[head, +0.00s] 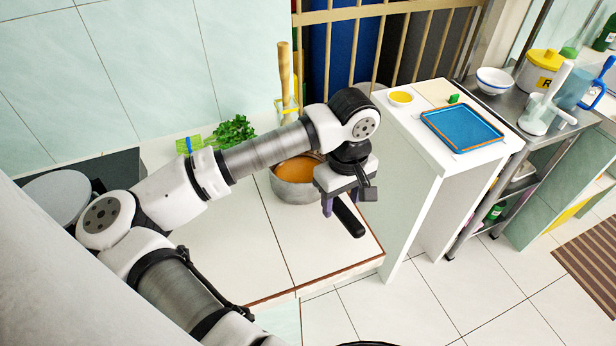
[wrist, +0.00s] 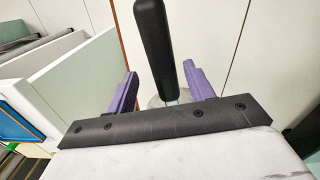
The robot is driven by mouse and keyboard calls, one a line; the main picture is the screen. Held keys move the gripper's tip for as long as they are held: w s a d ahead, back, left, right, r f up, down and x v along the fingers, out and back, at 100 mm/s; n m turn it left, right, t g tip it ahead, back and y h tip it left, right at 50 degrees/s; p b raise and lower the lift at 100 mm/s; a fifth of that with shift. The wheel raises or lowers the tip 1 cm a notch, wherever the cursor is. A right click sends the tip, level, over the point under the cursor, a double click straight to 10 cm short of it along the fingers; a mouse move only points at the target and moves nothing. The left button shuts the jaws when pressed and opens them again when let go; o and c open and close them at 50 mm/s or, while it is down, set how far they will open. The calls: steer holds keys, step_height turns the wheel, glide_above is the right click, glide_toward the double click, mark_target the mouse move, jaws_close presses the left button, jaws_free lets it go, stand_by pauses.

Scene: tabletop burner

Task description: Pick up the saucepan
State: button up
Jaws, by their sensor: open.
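The saucepan (head: 296,188) is a grey metal pot with orange contents on the white tiled counter in the head view. My arm hides part of it. Its black handle (head: 348,217) points toward the front right, and the handle also shows in the wrist view (wrist: 156,45). My gripper (head: 338,203) is over the handle in the head view. In the wrist view its purple fingers (wrist: 163,92) are apart, with the handle's line running between them. I cannot tell whether either finger touches the handle.
Green leafy herbs (head: 232,131) lie behind my arm by the wall. A wooden-handled tool (head: 284,75) stands behind the saucepan. A raised white partition (head: 420,135) with a blue tray (head: 462,128) stands to the right. The front counter (head: 235,235) is clear.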

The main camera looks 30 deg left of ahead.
steer(key=f, duration=0.1)
steer(key=f+p, duration=0.1)
steer(key=f, duration=0.1)
steer(key=shift+s+d+f, duration=0.15)
steer(key=shift+s+f, duration=0.05)
steer(key=shift+s, duration=0.2)
steer(key=shift+f, duration=0.5)
steer(key=shift+r, duration=0.1)
jaws_close()
